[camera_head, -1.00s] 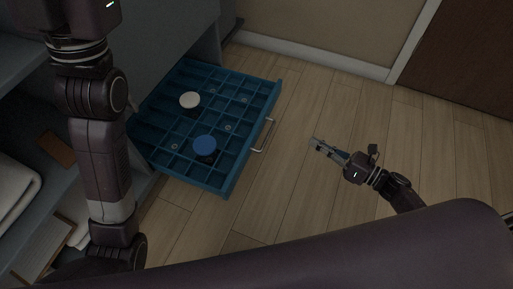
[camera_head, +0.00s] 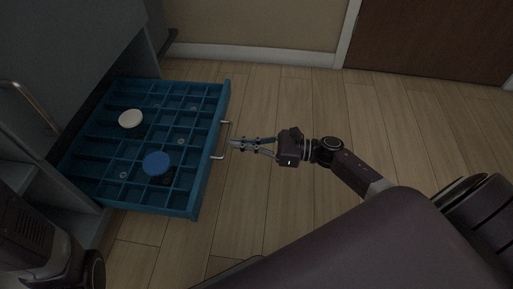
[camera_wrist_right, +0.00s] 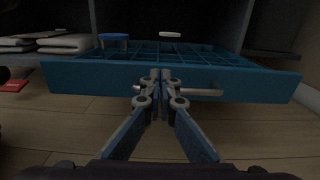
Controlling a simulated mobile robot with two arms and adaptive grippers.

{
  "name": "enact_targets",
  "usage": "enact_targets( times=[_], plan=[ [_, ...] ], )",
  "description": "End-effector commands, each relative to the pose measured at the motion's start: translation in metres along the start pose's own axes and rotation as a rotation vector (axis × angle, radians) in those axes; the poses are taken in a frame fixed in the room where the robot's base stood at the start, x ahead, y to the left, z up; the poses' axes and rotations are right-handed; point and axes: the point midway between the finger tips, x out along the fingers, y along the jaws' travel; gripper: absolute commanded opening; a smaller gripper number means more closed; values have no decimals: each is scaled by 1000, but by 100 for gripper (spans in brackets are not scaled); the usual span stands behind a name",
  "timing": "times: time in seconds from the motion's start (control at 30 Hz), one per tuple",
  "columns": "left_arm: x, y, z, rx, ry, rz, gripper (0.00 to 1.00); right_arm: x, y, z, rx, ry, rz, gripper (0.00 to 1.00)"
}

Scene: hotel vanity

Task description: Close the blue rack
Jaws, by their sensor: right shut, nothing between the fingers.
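The blue rack (camera_head: 196,196) is a drawer with a grid of compartments, pulled out from the grey cabinet at left in the head view. Its metal handle (camera_head: 219,157) is on the front panel. In the right wrist view its front panel (camera_wrist_right: 255,84) spans the picture, with the handle (camera_wrist_right: 205,92) partly behind my fingers. My right gripper (camera_head: 234,144) is shut and empty, its tips at the handle, pointing at the front panel. It also shows in the right wrist view (camera_wrist_right: 161,75). Whether the tips touch the panel I cannot tell. My left gripper is out of view.
A white-topped item (camera_head: 130,119) and a blue-topped item (camera_head: 156,163) stand in the rack. Folded white towels (camera_wrist_right: 66,43) lie on a shelf at left. The wooden floor (camera_head: 285,100) right of the rack is clear up to the wall and brown door (camera_head: 435,40).

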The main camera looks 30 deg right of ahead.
Motion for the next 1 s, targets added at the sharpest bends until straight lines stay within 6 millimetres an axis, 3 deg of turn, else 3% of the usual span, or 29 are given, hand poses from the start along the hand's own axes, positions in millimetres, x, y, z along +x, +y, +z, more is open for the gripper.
enact_targets(
  times=[0.1, 0.3, 0.8, 1.0],
  plan=[
    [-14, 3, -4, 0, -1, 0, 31, 23, 0, -3, -3, -3, 2, 0],
    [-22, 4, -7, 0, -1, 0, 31, 45, 0, -1, 0, -2, 1, 0],
    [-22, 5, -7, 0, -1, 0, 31, 51, 1, 0, 1, 0, -1, 0],
    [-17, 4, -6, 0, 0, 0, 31, 58, 12, 2, 3, -2, 1, 0]
  ],
)
